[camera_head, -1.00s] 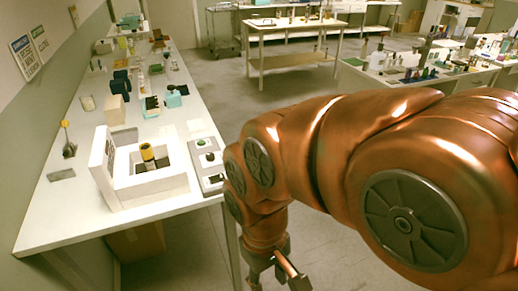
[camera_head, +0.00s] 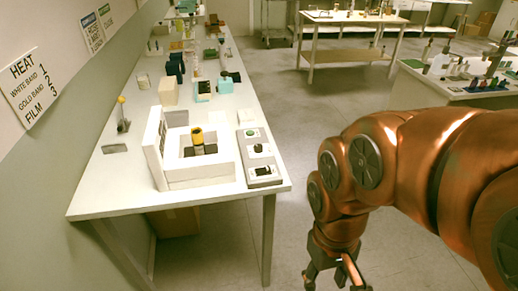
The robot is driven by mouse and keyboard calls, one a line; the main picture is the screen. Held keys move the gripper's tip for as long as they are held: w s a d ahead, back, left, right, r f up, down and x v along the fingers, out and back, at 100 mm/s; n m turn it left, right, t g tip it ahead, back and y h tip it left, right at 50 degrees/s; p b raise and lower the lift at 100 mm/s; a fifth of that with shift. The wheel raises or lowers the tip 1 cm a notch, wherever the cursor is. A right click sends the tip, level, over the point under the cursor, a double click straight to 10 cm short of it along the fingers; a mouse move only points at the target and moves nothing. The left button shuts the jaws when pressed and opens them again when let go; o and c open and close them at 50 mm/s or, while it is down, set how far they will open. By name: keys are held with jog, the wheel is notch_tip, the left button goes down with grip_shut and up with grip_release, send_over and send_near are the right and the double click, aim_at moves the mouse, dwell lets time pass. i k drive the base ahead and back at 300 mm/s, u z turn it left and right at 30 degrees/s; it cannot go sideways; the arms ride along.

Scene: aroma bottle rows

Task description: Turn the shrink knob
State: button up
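A grey control panel (camera_head: 259,158) lies on the long white table, right of a white open-topped box unit. It carries a green round part (camera_head: 249,133) at the far end, a dark knob (camera_head: 258,148) in the middle and a dark rectangular part (camera_head: 263,171) at the near end. Any label marking the shrink knob is too small to read. The box unit (camera_head: 200,172) holds a dark bottle with a yellow top (camera_head: 198,139). My gripper (camera_head: 335,281) hangs low, right of the table and apart from the panel. Its fingers look spread and empty, partly cut off by the lower edge.
The table (camera_head: 110,190) has a near right corner close to the panel. Bottles and small boxes stand farther back on it. A wall sign (camera_head: 33,85) reads heat, white band, gold band, film. Floor (camera_head: 300,110) is clear between this table and the other tables.

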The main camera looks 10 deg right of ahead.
aim_at(258, 147)
jog(key=u, duration=0.15)
jog(key=k, duration=0.4)
jog(key=z, duration=0.75)
jog(key=i, duration=0.65)
jog(key=u, duration=2.05)
